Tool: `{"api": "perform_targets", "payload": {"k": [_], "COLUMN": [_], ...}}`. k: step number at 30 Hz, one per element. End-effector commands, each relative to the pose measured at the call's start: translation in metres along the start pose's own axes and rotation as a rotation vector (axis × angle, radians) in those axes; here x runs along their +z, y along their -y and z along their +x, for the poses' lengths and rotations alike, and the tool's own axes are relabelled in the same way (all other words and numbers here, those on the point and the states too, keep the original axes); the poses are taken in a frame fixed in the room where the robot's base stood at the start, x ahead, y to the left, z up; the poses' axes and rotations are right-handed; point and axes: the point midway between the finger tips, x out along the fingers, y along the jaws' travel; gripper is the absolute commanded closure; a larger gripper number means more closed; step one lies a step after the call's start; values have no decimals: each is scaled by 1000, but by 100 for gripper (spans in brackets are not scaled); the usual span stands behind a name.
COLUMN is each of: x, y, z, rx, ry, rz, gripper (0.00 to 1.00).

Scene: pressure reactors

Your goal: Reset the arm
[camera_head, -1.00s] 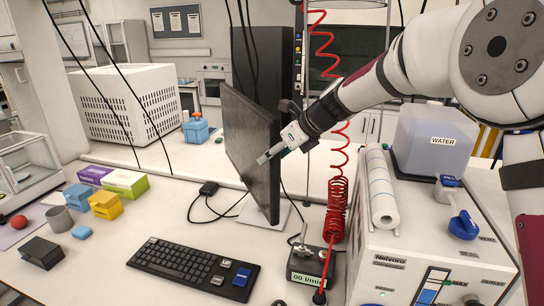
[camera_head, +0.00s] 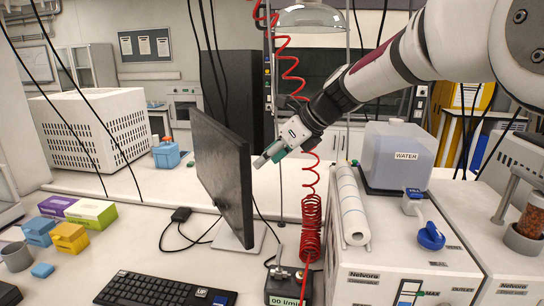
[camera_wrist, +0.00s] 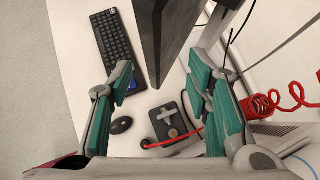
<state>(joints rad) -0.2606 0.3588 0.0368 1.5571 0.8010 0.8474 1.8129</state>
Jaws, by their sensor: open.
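My gripper (camera_head: 268,154) is at the end of my arm, which reaches in from the upper right in the head view. It hangs in the air beside the right edge of the monitor (camera_head: 222,175). In the wrist view my gripper (camera_wrist: 163,100) shows two teal-padded fingers spread wide apart with nothing between them. Below the fingers, the wrist view shows the bench, a grey device with a knob (camera_wrist: 170,122), a mouse (camera_wrist: 122,125) and the keyboard (camera_wrist: 110,38).
The Nelvoro machine (camera_head: 410,255) stands at the right with a water tank (camera_head: 402,155) and a paper roll (camera_head: 352,205). A red coiled hose (camera_head: 311,228) hangs behind the gripper. A white perforated box (camera_head: 92,130) and small coloured boxes (camera_head: 92,213) are on the left.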

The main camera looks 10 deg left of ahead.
Motion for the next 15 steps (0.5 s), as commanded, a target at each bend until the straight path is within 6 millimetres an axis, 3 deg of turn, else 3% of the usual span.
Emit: {"api": "perform_targets", "payload": {"k": [4, 7, 15], "x": [-10, -28, -105], "y": [-5, -16, -61], "z": [-23, -55, -148], "rx": [-23, -51, -81], "ry": [-26, -74, -287], "rz": [-109, -286, -888], "gripper": [55, 55, 55]}}
